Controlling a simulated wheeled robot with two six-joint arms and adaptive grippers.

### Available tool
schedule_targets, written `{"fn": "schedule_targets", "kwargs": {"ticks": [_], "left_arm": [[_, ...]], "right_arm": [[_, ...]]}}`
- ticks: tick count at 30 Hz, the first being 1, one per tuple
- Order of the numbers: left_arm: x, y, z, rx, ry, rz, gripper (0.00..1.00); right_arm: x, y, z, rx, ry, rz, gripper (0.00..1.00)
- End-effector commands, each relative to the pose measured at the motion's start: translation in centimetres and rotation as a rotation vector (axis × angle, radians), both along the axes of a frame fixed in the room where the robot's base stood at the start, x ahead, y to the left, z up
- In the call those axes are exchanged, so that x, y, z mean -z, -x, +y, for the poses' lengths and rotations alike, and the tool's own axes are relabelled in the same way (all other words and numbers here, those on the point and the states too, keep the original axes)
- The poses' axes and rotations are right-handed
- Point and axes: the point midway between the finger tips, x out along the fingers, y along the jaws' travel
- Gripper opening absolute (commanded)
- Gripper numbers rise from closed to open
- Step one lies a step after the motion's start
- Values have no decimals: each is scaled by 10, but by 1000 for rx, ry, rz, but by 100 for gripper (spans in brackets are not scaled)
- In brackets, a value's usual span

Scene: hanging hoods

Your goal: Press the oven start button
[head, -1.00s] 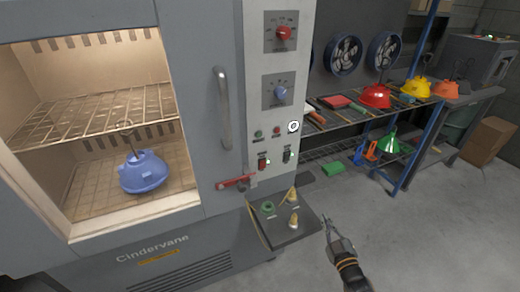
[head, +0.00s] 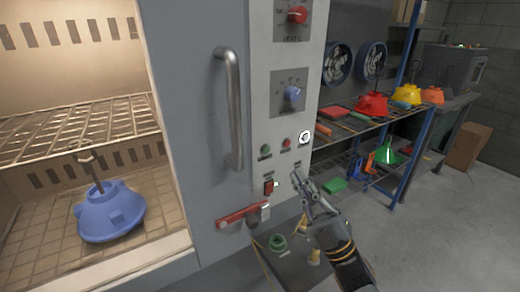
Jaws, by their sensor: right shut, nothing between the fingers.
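The oven's pale control panel (head: 283,122) stands right of the oven door. It carries a green button (head: 265,149), a red button (head: 286,143) and a white ring-shaped control (head: 305,137) in a row; their labels are too small to read. A red rocker switch (head: 269,187) sits below them. My right gripper (head: 301,183) is shut and empty, in front of the lower right of the panel, below the button row. It hides the second switch there. I cannot tell whether its tips touch the panel. My left gripper is not in view.
A red knob (head: 297,15) and blue knob (head: 292,94) sit higher on the panel. A door handle (head: 228,110) and red latch (head: 243,213) stick out at left. A small tray (head: 293,265) juts out below. A blue hood (head: 110,212) is inside the oven.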

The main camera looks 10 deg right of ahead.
Motion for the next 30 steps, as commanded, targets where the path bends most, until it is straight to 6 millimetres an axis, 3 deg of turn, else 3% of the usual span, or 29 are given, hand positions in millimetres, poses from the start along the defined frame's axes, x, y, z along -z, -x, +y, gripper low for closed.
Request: {"fn": "schedule_targets", "kwargs": {"ticks": [8, 21, 30], "left_arm": [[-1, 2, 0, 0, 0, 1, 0], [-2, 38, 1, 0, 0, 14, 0], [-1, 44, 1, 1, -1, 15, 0]], "right_arm": [[-1, -5, 0, 3, -3, 0, 0], [-2, -60, 21, 0, -4, 1, 0], [0, -82, 29, 0, -2, 2, 0]]}}
